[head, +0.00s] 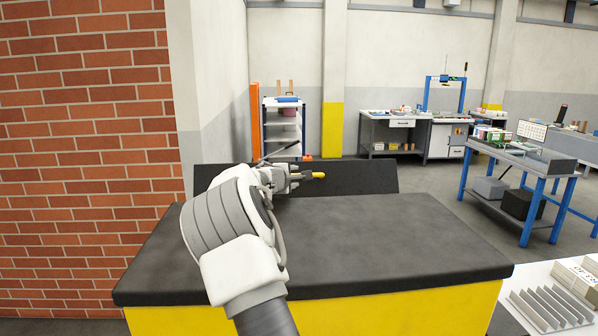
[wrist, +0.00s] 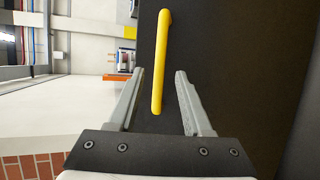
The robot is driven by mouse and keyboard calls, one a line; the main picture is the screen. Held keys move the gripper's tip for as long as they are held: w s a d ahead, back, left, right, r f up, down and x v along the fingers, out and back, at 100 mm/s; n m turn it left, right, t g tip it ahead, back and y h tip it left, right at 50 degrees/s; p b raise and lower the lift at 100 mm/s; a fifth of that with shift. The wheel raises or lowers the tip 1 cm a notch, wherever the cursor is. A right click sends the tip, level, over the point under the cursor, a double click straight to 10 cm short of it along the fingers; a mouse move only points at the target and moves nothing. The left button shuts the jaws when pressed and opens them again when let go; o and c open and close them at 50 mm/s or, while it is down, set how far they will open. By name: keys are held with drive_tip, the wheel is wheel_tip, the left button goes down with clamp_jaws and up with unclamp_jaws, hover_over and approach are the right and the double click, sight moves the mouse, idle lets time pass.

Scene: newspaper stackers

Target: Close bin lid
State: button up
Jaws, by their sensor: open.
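The bin (head: 330,314) is a large yellow box with a broad, dark, flat top (head: 370,235). A dark panel (head: 365,178), seemingly the lid, stands raised along the far edge of that top. The wrist view shows a dark panel (wrist: 225,50) with a yellow bar handle (wrist: 160,60); the handle's tip also shows in the head view (head: 318,175). My gripper (head: 303,177) is open at the panel. In the wrist view its fingers (wrist: 160,74) lie either side of the handle's near end, with gaps on both sides. Depth between fingers and handle is hard to tell.
A brick wall (head: 85,150) stands close on the left. A white table (head: 555,275) with a grey ribbed tray and a box is at the front right. A blue-legged workbench (head: 525,160) stands further right. Open floor lies behind the bin on the right.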

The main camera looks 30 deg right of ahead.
drive_tip(key=shift+p+x, duration=1.1)
drive_tip(key=shift+x, duration=1.7)
drive_tip(key=shift+c, duration=0.3)
clamp_jaws()
